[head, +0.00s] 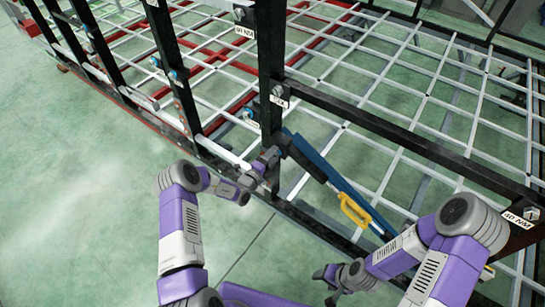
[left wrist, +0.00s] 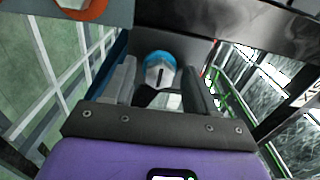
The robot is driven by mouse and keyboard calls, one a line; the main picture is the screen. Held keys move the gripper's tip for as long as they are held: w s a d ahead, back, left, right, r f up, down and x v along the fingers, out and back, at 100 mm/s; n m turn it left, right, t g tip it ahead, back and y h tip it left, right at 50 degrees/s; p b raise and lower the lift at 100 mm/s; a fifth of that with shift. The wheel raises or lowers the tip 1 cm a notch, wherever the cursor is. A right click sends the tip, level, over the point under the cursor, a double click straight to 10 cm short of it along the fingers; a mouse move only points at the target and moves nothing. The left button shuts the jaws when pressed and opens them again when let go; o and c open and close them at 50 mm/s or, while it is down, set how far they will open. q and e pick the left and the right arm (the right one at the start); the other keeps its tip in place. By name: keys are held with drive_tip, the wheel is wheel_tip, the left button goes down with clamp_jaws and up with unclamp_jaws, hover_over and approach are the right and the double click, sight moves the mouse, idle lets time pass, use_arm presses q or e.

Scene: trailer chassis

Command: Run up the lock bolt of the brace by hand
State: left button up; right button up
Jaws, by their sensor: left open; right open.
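The lock bolt (left wrist: 160,68) shows in the left wrist view as a grey head with a slot-like dark mark and a blue collar. My left gripper (head: 269,157) is open at the post's foot, its fingers on either side of the bolt head; I cannot tell whether they touch it. The bolt is hidden behind the gripper in the head view. My right gripper (head: 333,276) is open and empty, low in front of the frame.
Black posts (head: 270,60) with bolts and torque labels stand along the chassis side. A black rail (head: 400,145) runs right from the middle post above a white grid (head: 440,90). An orange ring (left wrist: 82,8) shows at the top left of the wrist view. Green floor (head: 90,180) is clear at left.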

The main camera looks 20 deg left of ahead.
use_arm(q)
drive_tip(key=shift+c, duration=0.3)
drive_tip(key=c, duration=1)
drive_tip(key=shift+m, duration=0.3)
